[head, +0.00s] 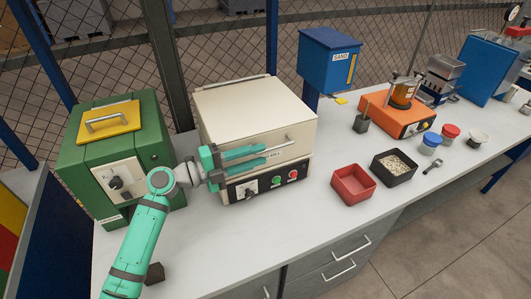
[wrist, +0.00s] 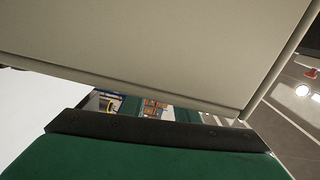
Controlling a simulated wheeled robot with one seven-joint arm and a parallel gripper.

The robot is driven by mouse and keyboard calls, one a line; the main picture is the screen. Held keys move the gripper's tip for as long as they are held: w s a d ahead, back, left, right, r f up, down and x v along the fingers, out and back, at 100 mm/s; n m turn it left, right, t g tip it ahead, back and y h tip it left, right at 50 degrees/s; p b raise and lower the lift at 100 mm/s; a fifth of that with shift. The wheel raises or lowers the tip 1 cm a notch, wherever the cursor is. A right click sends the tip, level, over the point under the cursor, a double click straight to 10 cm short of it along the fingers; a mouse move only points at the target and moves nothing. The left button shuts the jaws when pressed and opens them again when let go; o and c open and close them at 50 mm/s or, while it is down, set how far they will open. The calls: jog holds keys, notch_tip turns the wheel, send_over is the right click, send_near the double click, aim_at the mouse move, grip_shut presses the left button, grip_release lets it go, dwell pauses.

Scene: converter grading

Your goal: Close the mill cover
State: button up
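The mill is a cream box (head: 225,108) with a dark control panel (head: 250,188) low on its front. Its cream cover looks lowered over the body; I cannot tell whether it sits fully shut. A thin bar handle (head: 290,139) runs along the cover's front, partly hidden by my gripper. My gripper (head: 264,155) is in front of the cover, pointing right, with a gap between its teal fingers. I see nothing clearly held. In the wrist view a cream panel (wrist: 150,45) fills the top, and a green, dark-edged surface (wrist: 160,150) lies below it.
A green machine (head: 75,150) with a yellow lid (head: 120,117) stands left of the mill. A red tray (head: 352,183) and a black tray (head: 397,173) lie to the right. An orange device (head: 385,125) is farther right. A small dark block (head: 154,272) lies near my arm. The front bench is mostly clear.

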jog(key=shift+v, duration=1.65)
jog(key=shift+w, duration=0.2)
